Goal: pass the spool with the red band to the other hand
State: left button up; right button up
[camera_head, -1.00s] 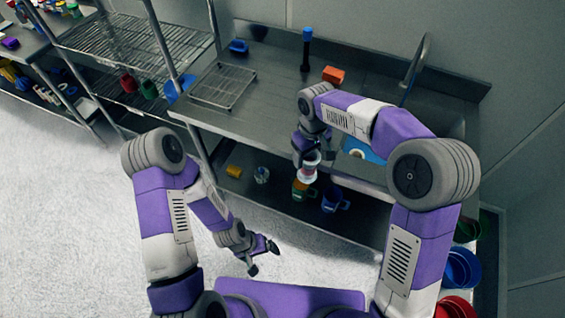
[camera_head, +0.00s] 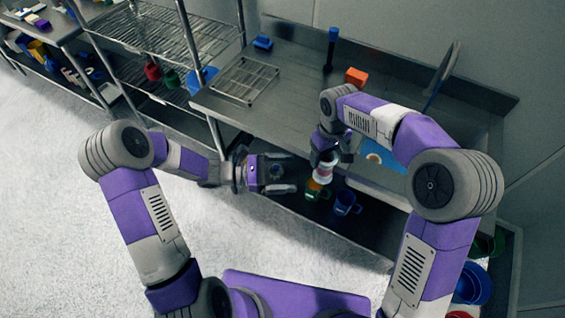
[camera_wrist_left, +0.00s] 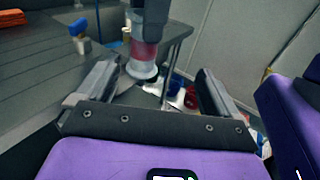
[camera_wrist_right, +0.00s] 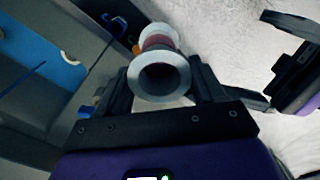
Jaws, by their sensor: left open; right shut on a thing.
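The spool (camera_head: 324,173) has pale flanges and a red band around its middle. My right gripper (camera_head: 322,160) is shut on it and holds it in the air in front of the counter. In the right wrist view the spool (camera_wrist_right: 159,72) sits between the two fingers, one flange facing the camera. My left gripper (camera_head: 293,173) is open and empty, its fingers pointing right toward the spool, a short gap away. In the left wrist view the spool (camera_wrist_left: 143,55) hangs ahead between the open fingers, with the right gripper above it.
A steel counter (camera_head: 290,110) carries a wire rack (camera_head: 244,80), an orange block (camera_head: 356,76) and a blue item (camera_head: 263,43). On its lower shelf are a green mug (camera_head: 316,191) and a blue mug (camera_head: 347,204). A wire shelf unit (camera_head: 165,45) stands left.

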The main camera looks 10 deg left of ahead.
aim_at(326, 158)
pick_arm(q)
jog(key=shift+n+t+h, duration=0.4)
jog(key=shift+t, duration=0.2)
jog(key=x, duration=0.4)
jog(key=w+r+x, duration=0.1)
jog(key=x, duration=0.2)
jog(key=r+x, duration=0.1)
jog(key=x, duration=0.3)
jog(key=shift+w, duration=0.4)
jog(key=shift+s, duration=0.1)
jog(key=c, duration=1.2)
jog(key=shift+c, duration=0.4)
pick_arm(e)
jog(key=o, duration=1.6)
jog(key=shift+o, duration=0.2)
jog(key=shift+r, duration=0.1)
